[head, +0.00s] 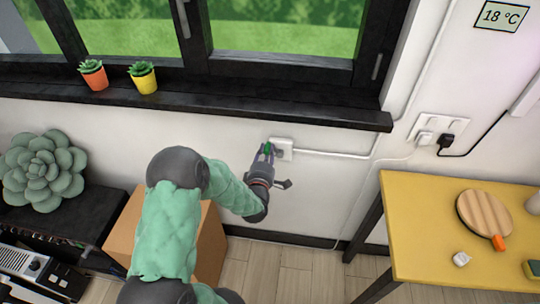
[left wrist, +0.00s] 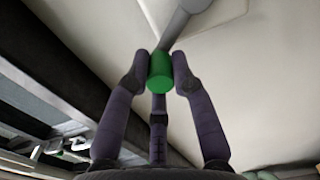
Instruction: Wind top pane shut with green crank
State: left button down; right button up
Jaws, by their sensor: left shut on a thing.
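The crank's green knob (left wrist: 160,72) sits between the fingertips of my left gripper (left wrist: 160,77), which is shut on it. A grey crank arm (left wrist: 181,27) runs up from the knob in the left wrist view. In the head view my left gripper (head: 265,155) reaches the white crank box (head: 285,144) on the wall under the window sill; only a bit of green (head: 267,149) shows between the fingers. The window (head: 280,65) shows its lower part, and the top pane is out of view. My right gripper is not in view.
An orange pot (head: 96,81) and a yellow pot (head: 146,84) with succulents stand on the dark sill (head: 250,104). A yellow table (head: 410,215) with a round wooden board (head: 484,213) is at right. A cardboard box (head: 208,245) stands below my left arm. A white conduit runs right from the crank box.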

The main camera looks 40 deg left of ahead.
pick_arm(q)
jog(key=shift+s+a+f+n+b, duration=0.1)
jog(key=shift+a+n+b, duration=0.2)
jog(key=shift+n, duration=0.1)
dwell(0.3)
jog(key=c, duration=1)
grip_release()
jog(key=shift+c, duration=0.2)
jog(key=shift+f, duration=0.1)
jog(key=v, duration=1.2)
